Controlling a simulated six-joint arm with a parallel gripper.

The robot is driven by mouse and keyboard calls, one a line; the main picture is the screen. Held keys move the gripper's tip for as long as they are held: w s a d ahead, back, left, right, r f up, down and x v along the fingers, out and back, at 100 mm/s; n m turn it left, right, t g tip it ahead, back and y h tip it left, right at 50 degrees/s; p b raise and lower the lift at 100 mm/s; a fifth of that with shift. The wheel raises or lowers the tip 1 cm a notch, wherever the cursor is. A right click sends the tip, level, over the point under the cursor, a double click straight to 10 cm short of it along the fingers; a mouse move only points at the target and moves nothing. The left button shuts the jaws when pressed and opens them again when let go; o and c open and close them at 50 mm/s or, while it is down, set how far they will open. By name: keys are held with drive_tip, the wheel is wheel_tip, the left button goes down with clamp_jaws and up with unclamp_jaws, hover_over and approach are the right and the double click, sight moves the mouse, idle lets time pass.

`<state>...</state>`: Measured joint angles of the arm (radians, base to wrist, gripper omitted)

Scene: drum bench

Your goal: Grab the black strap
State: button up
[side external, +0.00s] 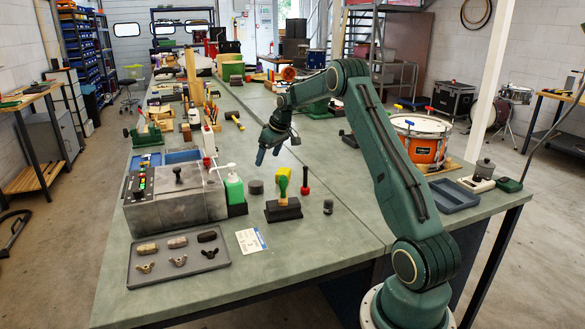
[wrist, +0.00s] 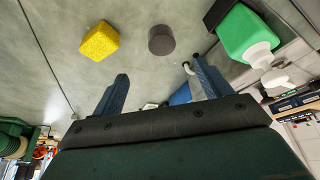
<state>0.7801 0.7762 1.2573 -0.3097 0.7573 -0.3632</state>
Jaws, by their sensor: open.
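My gripper (side external: 268,155) is open and empty, pointing down above the bench behind the green bottle and the yellow block. In the wrist view its two blue fingers (wrist: 160,75) are apart with nothing between them. A small dark, rounded bar (side external: 207,237) lies at the back right of the grey tray (side external: 190,275) at the bench's front left. It is the likeliest black strap, but it is too small to be sure. A brown bar (side external: 148,248) and a grey-brown bar (side external: 177,242) lie left of it, with several wing nuts in front. My gripper is well away from the tray.
A green bottle (side external: 234,188), a dark round puck (side external: 256,187), a yellow block (side external: 284,173) and a black stand (side external: 283,210) with a green-handled tool occupy mid-bench. A grey machine (side external: 175,200) stands behind the tray.

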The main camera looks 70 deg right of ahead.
drive_tip(key=shift+f, duration=0.15)
hover_over(258, 184)
drive_tip(key=s, duration=0.2)
drive_tip(key=shift+w+f, duration=0.1)
drive_tip(key=shift+f, duration=3.75)
drive_tip(key=shift+x, duration=2.55)
drive_tip(key=shift+a, duration=0.1)
drive_tip(key=shift+c, duration=0.3)
drive_tip(key=c, duration=1)
